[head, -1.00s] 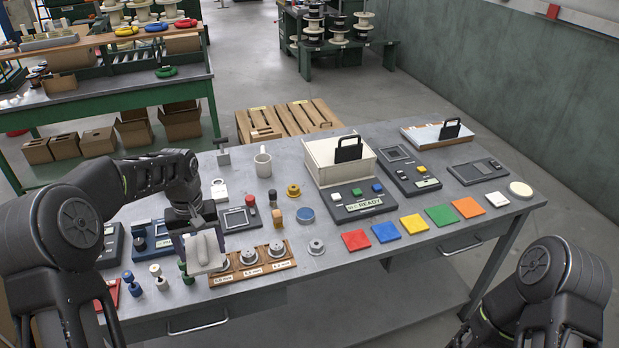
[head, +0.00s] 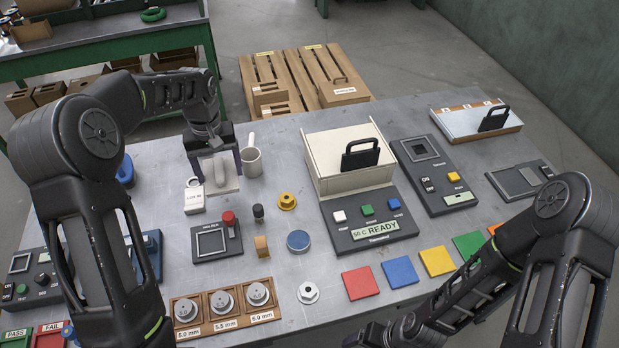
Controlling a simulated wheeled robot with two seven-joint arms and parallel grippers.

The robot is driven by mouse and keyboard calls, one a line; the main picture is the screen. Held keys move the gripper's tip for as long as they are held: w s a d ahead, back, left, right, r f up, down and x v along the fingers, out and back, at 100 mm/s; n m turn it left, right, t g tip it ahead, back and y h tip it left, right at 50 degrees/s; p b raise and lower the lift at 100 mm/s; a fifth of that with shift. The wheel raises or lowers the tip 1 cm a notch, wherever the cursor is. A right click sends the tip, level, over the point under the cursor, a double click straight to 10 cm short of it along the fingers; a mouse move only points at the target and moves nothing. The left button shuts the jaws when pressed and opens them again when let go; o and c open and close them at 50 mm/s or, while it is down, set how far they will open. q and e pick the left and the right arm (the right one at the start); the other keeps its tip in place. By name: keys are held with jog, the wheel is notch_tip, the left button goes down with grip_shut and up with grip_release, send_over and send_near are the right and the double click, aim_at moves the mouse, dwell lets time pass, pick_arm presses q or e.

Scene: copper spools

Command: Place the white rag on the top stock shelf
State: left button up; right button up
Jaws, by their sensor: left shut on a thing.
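My left gripper (head: 217,166) is shut on the white rag (head: 222,178), a pale folded piece that hangs below the fingers. The height of the rag above the table is hard to judge. My right arm reaches in from the right to the bottom edge, and the right gripper (head: 368,336) is only partly in view there, its fingers unclear. I cannot make out the top stock shelf with certainty.
A green-framed bench (head: 110,45) stands at the back left, cut off by the frame. A wooden pallet (head: 300,75) lies on the floor behind the table. A cream box (head: 345,165), a wooden weight tray (head: 228,309) and coloured tiles (head: 399,271) occupy the table.

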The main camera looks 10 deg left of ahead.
pick_arm(q)
jog(key=shift+s+r, duration=0.15)
jog(key=shift+s, duration=0.1)
jog(key=shift+w, duration=0.1)
send_over(228, 203)
jog(key=shift+d+f, duration=0.1)
jog(key=shift+f, duration=2.45)
jog(key=shift+f+b, duration=1.65)
jog(key=shift+f, duration=0.85)
